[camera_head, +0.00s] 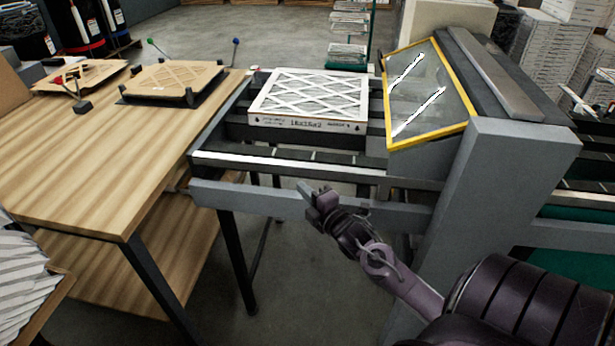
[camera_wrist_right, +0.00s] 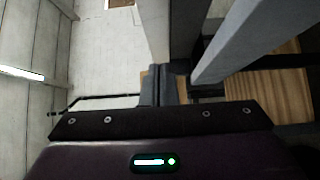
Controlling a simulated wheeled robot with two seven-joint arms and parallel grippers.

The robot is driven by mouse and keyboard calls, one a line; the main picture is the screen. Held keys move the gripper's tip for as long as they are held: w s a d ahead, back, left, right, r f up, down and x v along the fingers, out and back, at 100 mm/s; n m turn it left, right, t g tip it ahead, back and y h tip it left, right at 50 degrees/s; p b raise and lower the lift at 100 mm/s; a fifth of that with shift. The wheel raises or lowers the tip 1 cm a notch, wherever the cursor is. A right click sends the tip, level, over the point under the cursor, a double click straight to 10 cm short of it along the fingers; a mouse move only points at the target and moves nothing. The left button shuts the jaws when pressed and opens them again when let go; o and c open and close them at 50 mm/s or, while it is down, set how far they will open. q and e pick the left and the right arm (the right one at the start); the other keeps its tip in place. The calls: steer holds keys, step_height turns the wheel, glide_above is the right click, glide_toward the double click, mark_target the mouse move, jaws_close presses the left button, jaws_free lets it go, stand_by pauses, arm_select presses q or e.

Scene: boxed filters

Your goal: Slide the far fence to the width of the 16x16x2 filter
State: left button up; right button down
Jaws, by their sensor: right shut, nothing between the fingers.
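The white-framed pleated filter (camera_head: 309,97), printed 16x16x2, lies flat on the dark conveyor bed. The near rail (camera_head: 270,159), dark with a bright top strip, runs across the bed in front of the filter, with a gap between them. The far fence is hard to make out behind the filter, which hides most of that side. My right gripper (camera_head: 308,190) is in front of the conveyor's near grey side beam (camera_head: 245,198), shut and empty. Its closed fingers (camera_wrist_right: 162,85) show in the right wrist view. My left gripper is out of view.
A yellow-framed clear guard (camera_head: 465,128) and a grey machine housing (camera_head: 515,150) stand right of the filter. A wooden table (camera_head: 90,170) adjoins the conveyor at left, holding a fixture (camera_head: 172,80) with a brown lattice panel. Open floor lies below the gripper.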

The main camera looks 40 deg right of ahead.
mark_target(300, 172)
steer(key=w+d+p, duration=0.1)
steer(key=w+d, duration=0.1)
steer(key=d, duration=0.1)
steer(key=shift+w+d, duration=0.1)
steer(key=shift+w, duration=0.3)
steer(key=w+d+b, duration=0.2)
steer(key=d, duration=0.1)
steer(key=w+d+b, duration=0.2)
steer(key=w, duration=0.1)
steer(key=shift+d+f+b, duration=0.2)
steer(key=shift+d+b, duration=0.2)
steer(key=shift+w+d, duration=0.15)
steer(key=shift+d, duration=0.05)
steer(key=shift+r, duration=0.2)
steer(key=shift+a+f, duration=0.1)
steer(key=shift+f, duration=0.05)
